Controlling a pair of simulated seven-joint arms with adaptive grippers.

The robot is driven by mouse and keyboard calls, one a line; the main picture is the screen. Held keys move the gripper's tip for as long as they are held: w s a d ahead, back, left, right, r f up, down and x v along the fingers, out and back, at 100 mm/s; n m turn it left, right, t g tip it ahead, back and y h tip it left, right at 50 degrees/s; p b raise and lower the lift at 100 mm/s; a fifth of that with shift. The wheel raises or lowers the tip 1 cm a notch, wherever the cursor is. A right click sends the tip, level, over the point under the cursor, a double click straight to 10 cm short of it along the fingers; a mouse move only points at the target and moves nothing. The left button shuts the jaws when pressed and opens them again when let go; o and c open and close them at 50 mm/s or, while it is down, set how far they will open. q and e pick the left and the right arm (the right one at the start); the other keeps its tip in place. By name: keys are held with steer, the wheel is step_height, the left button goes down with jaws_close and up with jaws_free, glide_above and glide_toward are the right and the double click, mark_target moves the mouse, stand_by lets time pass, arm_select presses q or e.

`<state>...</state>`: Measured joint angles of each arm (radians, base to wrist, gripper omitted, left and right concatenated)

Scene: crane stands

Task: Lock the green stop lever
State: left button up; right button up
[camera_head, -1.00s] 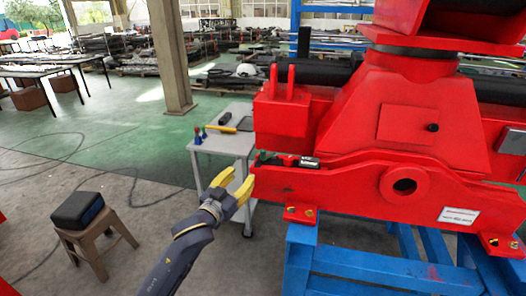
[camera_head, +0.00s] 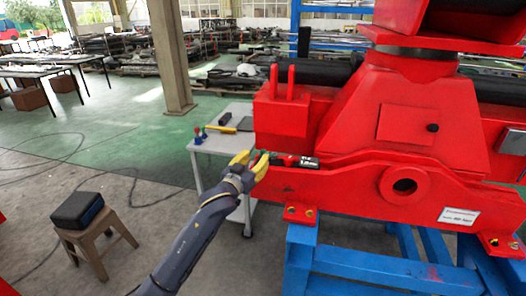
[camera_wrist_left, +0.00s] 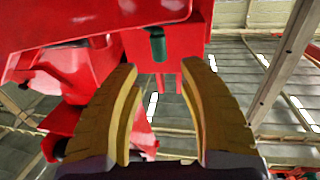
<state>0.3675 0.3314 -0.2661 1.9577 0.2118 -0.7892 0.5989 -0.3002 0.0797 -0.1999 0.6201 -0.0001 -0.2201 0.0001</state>
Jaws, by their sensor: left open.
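The green stop lever (camera_wrist_left: 157,43) shows in the left wrist view as a short green rounded piece set against red metal, just beyond and between my fingertips. In the head view it is mostly hidden by my fingers at the left end of the red crane beam (camera_head: 340,189). My left gripper (camera_head: 252,164) is at that beam end, and it also shows in the left wrist view (camera_wrist_left: 160,72). Its two yellow fingers stand apart with nothing between them. I cannot tell whether a finger touches the lever. My right gripper is in neither view.
A blue stand (camera_head: 300,260) carries the crane. A grey cart (camera_head: 225,143) stands behind my left gripper, and a stool (camera_head: 93,240) with a dark box stands at left.

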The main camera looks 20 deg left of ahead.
mark_target(262, 152)
arm_select(q)
steer(key=shift+w+d, duration=0.25)
steer(key=shift+w, duration=1.3)
steer(key=shift+w+d, duration=0.2)
steer(key=shift+w, duration=1.3)
jaws_close()
